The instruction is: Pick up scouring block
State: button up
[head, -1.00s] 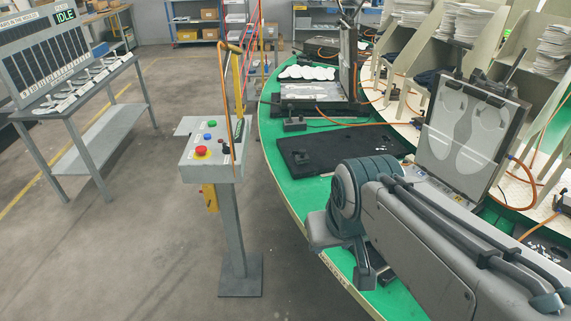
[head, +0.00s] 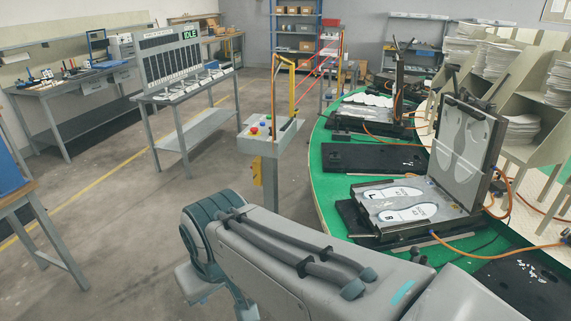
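I cannot make out a scouring block in the head view. My arm crosses the bottom of the picture, and its gripper is not in view, hidden behind or below the arm links. A workbench (head: 75,98) at the far left carries several small items, too small to tell apart. An open mould press (head: 410,222) on the green carousel (head: 316,165) holds two white insoles in its lower half, with two pale foot shapes in its raised lid.
A control pedestal (head: 262,145) with coloured buttons stands left of the carousel. A table with a blue bin (head: 8,172) is at the left edge. Floor between them is clear.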

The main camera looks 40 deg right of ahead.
aim_at(334, 158)
jog(key=z, duration=0.05)
jog(key=i, duration=0.6)
jog(key=z, duration=0.6)
jog(key=i, duration=1.75)
jog(key=z, duration=1.8)
jog(key=i, duration=0.7)
jog(key=z, duration=1.05)
jog(key=i, duration=0.2)
jog(key=z, duration=0.1)
